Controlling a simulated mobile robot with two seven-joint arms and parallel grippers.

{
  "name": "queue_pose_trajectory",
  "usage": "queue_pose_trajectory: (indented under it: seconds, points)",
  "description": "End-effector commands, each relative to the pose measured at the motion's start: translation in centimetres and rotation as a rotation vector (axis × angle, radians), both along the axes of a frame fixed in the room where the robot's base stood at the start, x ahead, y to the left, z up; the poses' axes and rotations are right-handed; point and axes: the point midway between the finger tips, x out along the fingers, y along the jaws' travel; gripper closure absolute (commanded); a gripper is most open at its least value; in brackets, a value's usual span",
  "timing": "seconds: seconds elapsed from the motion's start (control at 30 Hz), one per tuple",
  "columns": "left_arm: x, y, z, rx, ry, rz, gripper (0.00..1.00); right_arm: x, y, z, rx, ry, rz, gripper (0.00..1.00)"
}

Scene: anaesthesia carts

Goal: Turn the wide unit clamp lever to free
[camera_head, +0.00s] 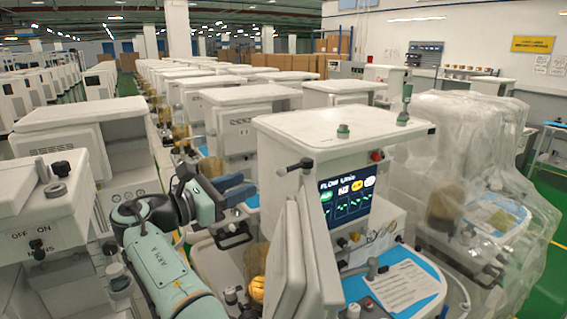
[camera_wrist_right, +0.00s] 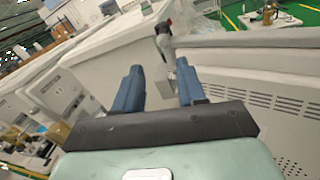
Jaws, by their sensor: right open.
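A wide white unit (camera_head: 300,128) with a lit "FLOW Unit" screen (camera_head: 347,197) stands right of centre in the head view. A dark lever with a rounded end (camera_head: 294,168) sticks out from its left side, and I take it for the clamp lever. A dark handle on a grey stem, likely the same lever, shows in the right wrist view (camera_wrist_right: 163,40), beyond the fingertips. My right gripper (camera_head: 246,186) is open and empty, its blue fingers pointing toward the lever from the left, apart from it. Its fingers also show in the wrist view (camera_wrist_right: 159,75). My left gripper is not in view.
Grey-white panels (camera_head: 298,255) hang on the unit's near left side, below the lever. Another cart with an ON/OFF panel (camera_head: 38,235) stands at the left. A plastic-wrapped unit (camera_head: 480,180) stands at the right. Rows of carts fill the space behind.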

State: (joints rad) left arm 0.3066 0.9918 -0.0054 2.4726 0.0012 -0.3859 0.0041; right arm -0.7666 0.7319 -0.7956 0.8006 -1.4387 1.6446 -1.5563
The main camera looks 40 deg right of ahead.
Motion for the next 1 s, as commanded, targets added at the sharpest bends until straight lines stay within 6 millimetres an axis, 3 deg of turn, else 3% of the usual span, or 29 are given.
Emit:
queue_pose_trajectory:
  seconds: [0.17,0.6,0.8,1.0]
  points:
    - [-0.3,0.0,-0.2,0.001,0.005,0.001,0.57,-0.1,-2.0,0.0,-0.002,0.001,-0.007,0.60]
    - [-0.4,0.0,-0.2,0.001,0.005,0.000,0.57,0.5,-10.8,0.0,0.000,-0.001,-0.005,0.60]
    - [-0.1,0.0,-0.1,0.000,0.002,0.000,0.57,0.7,-12.8,0.0,0.000,0.000,-0.003,0.60]
    - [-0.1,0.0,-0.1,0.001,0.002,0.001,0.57,0.8,-13.2,0.0,-0.001,-0.001,-0.001,0.60]
